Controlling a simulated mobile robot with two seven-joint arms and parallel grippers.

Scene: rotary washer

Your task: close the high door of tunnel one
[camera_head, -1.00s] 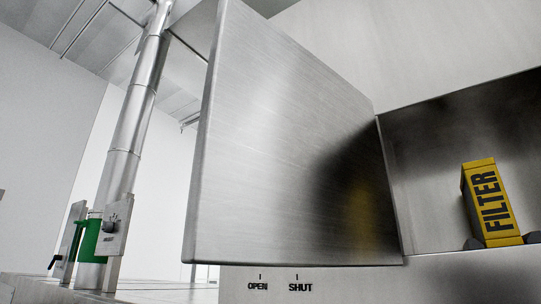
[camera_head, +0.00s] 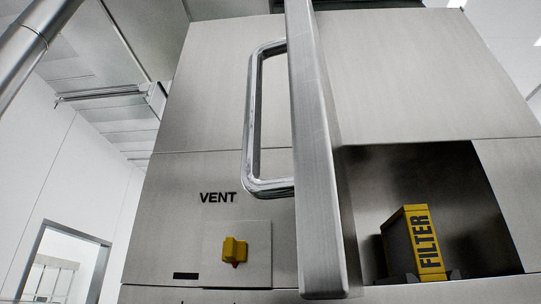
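The steel door (camera_head: 314,150) stands swung open and is seen nearly edge-on in the middle of the head view. Its bright bar handle (camera_head: 255,120) sticks out to the left of it. To the right of the door is the dark open compartment (camera_head: 365,185) that it leaves uncovered. No label naming the tunnel is readable. Neither of my grippers shows in the head view.
A yellow and black FILTER box (camera_head: 422,243) stands inside the compartment. Left of the door, the steel front carries the word VENT (camera_head: 218,198) and a yellow knob (camera_head: 235,250). A metal pipe (camera_head: 32,45) is at upper left. A window or doorway (camera_head: 66,262) shows at lower left.

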